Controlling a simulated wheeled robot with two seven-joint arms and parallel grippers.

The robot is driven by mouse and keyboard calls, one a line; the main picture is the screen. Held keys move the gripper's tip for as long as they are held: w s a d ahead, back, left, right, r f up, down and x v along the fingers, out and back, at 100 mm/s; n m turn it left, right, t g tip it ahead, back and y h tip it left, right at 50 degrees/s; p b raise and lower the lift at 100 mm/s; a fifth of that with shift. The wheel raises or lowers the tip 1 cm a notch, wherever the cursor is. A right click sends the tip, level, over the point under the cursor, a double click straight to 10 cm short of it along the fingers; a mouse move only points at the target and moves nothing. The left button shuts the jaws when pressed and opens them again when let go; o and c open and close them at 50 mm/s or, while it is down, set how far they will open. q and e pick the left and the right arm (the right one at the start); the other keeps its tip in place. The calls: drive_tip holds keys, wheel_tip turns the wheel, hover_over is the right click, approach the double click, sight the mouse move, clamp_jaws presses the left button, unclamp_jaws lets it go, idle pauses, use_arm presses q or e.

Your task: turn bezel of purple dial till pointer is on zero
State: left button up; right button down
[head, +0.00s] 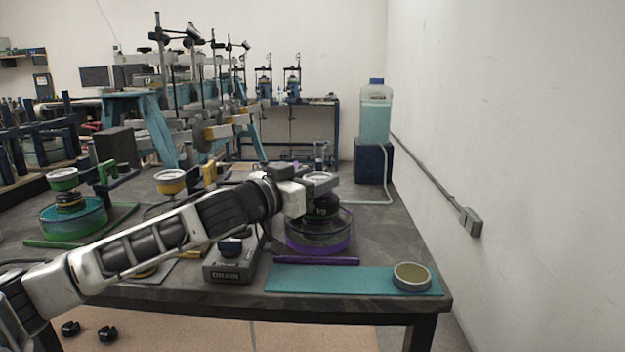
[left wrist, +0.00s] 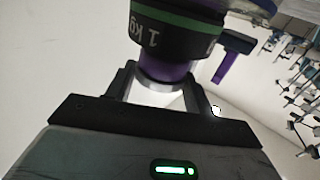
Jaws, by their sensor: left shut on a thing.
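The purple dial (head: 319,178) shows a pale face on top of its stand in the head view, behind my left gripper (head: 309,188). The pointer and zero mark are too small to read. In the left wrist view, which is upside down, the fingers are either side of the purple bezel (left wrist: 165,73) and shut on it. A black weight with a green band marked 1 kg (left wrist: 155,35) sits beside the bezel. My right gripper is not in view.
A round vessel with a purple band (head: 318,246) stands under the weight. A grey drain box (head: 232,262), purple bar (head: 316,261), teal mat (head: 335,279) and round tin (head: 411,276) are in front. Yellow (head: 171,181) and green (head: 62,179) dials stand left.

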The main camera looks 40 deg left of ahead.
use_arm(q)
drive_tip(key=shift+y, duration=0.4)
drive_tip(key=n+y, duration=0.1)
drive_tip(key=y, duration=0.1)
drive_tip(key=n+y, duration=0.2)
drive_tip(key=d+n+y, duration=0.1)
drive_tip(key=y, duration=0.1)
drive_tip(key=shift+n+y, duration=0.4)
drive_tip(key=n+g+y, duration=0.1)
drive_tip(key=y, duration=0.1)
drive_tip(key=n+g+y, duration=0.1)
drive_tip(key=n+y, duration=0.1)
drive_tip(key=y, duration=0.1)
drive_tip(key=shift+w+d+n+g, duration=0.1)
drive_tip(key=shift+w+n+g, duration=0.05)
drive_tip(key=shift+n+g, duration=0.2)
drive_tip(key=shift+n+g+y, duration=0.45)
drive_tip(key=shift+g+y, duration=0.2)
drive_tip(key=shift+y, duration=0.15)
drive_tip(key=o, duration=1)
